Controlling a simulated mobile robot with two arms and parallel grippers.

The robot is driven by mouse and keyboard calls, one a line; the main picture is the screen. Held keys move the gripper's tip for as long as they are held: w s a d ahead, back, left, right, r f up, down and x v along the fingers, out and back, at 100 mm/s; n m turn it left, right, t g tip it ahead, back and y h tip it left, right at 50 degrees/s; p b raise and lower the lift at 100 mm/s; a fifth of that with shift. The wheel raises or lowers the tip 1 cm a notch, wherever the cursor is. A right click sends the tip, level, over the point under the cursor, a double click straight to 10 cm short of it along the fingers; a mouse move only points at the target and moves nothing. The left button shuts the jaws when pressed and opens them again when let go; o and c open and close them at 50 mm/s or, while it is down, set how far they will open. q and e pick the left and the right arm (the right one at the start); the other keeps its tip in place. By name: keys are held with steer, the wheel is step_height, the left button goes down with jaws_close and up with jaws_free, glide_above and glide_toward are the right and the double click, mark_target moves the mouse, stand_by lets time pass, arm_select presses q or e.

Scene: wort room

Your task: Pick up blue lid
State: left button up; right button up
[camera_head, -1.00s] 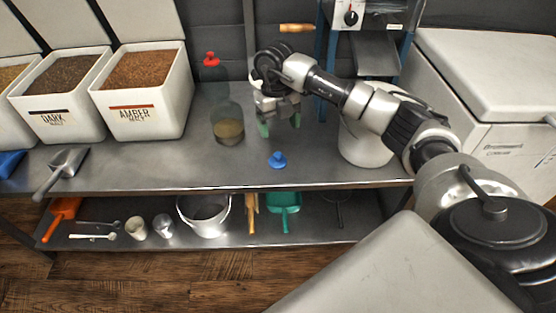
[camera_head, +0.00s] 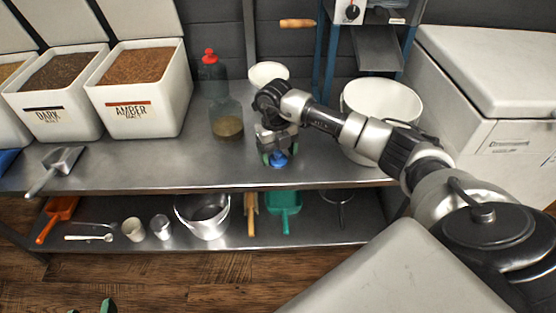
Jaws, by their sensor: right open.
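The small blue lid (camera_head: 279,160) lies on the steel table (camera_head: 190,172) near its front edge. My right gripper (camera_head: 278,156) reaches in from the right and points down at the lid. Its fingers are open, one on each side of the lid, and partly cover it. I cannot tell whether they touch it. At the bottom left edge, two green-tipped fingers (camera_head: 107,306) show, likely my left gripper; they stand apart with a gap between them.
A clear bottle with a red cap (camera_head: 209,57) stands behind and left of the lid. A white bucket (camera_head: 381,97) stands to the right and a white bowl (camera_head: 268,71) behind. Malt bins (camera_head: 140,95) and a metal scoop (camera_head: 62,158) are on the left.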

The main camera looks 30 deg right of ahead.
steer(key=shift+f, duration=0.1)
steer(key=shift+s, duration=0.1)
steer(key=c, duration=1.4)
